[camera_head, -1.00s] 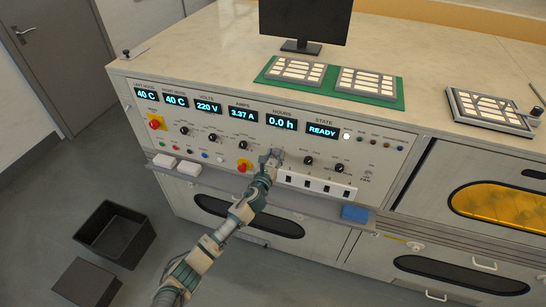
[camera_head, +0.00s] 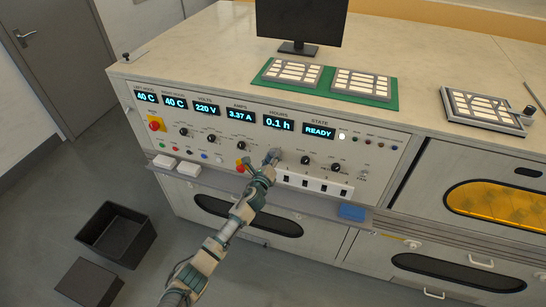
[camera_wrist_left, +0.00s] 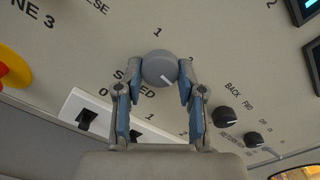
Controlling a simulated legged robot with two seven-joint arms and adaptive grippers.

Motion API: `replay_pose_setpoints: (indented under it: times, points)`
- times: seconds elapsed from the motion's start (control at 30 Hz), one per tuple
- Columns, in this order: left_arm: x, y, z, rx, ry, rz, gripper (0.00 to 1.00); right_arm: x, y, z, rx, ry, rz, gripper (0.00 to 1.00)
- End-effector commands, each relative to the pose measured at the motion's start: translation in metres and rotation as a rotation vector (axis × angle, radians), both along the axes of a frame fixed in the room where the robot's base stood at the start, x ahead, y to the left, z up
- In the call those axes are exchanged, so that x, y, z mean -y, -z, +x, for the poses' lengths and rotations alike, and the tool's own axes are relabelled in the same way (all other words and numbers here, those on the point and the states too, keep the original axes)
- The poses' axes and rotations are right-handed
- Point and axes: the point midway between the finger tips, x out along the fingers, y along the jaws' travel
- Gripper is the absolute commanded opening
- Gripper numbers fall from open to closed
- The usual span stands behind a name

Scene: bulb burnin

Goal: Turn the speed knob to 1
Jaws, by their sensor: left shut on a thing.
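The speed knob (camera_wrist_left: 157,66) is a round grey dial on the sloping panel, with a white pointer line aimed to the lower right in the left wrist view. A printed 1 stands above it and SPEED is printed at its lower left. My left gripper (camera_head: 271,158) reaches the panel's middle. In the wrist view its two fingers (camera_wrist_left: 161,75) are shut on the knob, one on each side. In the head view the gripper mostly hides the knob. My right gripper is not in view.
A red and yellow knob (camera_head: 243,165) sits left of my gripper. A white switch strip (camera_head: 313,184) lies just below right. Two black knobs (camera_head: 306,160) (camera_head: 336,167) are to the right. The hours display (camera_head: 278,123) reads 0.1 h; the state display (camera_head: 319,131) reads READY.

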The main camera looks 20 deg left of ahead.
Motion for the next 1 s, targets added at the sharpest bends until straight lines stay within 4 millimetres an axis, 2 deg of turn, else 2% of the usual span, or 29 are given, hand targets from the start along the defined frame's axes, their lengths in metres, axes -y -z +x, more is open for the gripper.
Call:
replay_pose_setpoints:
  times: [0.7, 1.0]
  points:
    - [0.001, 0.001, 0.000, -0.027, -0.003, -0.682, 0.04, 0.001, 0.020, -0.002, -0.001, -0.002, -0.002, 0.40]
    - [0.001, 0.001, 0.000, -0.038, -0.006, -0.967, 0.04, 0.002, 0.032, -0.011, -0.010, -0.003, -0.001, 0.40]
